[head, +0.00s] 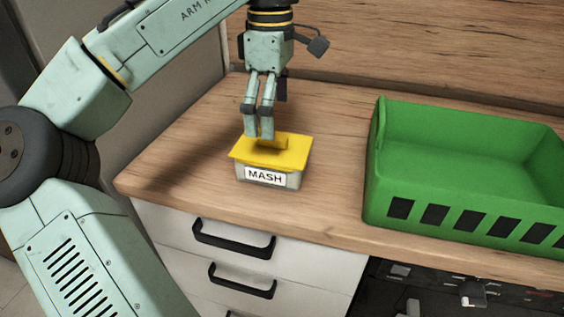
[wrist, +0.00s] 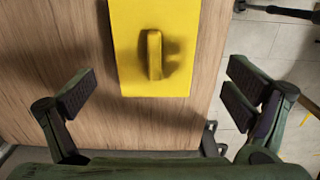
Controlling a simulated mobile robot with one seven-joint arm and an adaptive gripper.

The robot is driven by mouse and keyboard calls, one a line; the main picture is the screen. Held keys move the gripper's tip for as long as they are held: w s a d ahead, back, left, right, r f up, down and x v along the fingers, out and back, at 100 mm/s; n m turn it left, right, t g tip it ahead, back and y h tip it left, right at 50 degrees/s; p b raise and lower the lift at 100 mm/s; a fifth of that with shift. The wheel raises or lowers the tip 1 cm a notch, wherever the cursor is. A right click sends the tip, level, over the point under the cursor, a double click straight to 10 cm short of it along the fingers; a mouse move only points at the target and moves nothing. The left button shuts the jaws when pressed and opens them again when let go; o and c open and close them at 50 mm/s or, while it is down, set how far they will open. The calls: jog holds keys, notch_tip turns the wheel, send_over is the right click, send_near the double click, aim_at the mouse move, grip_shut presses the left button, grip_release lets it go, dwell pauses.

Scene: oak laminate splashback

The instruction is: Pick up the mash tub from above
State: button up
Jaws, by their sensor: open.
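The mash tub (head: 265,177) is a small grey box with a white MASH label on its front. It stands upright on the wooden counter in the head view. Its yellow lid (head: 293,154) has a raised bar handle (wrist: 155,55), seen from above in the wrist view. My gripper (head: 258,138) points down over the lid, close to the handle; whether it touches cannot be told. In the wrist view my gripper (wrist: 158,98) is open, its fingers wide apart on either side, with nothing between the pads. The lid hides the tub's body there.
A large green crate (head: 375,165) stands on the counter (head: 190,150) to the right, with clear wood between it and the tub. The splashback (head: 420,40) rises behind. White drawers with black handles (head: 234,240) are below the counter's front edge.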

aim_at(273, 146)
notch_tip(273, 146, down, 5)
jog(key=shift+r, duration=0.1)
jog(key=shift+w+f+p, duration=0.2)
jog(key=shift+f+p, duration=0.15)
jog(key=shift+f, duration=1)
jog(key=shift+w+f+p, duration=0.15)
jog(key=shift+f+p, duration=0.2)
jog(key=shift+f, duration=1)
jog(key=shift+c, duration=0.3)
jog(key=c, duration=1.3)
jog(key=shift+o, duration=0.2)
jog(key=shift+r, duration=0.1)
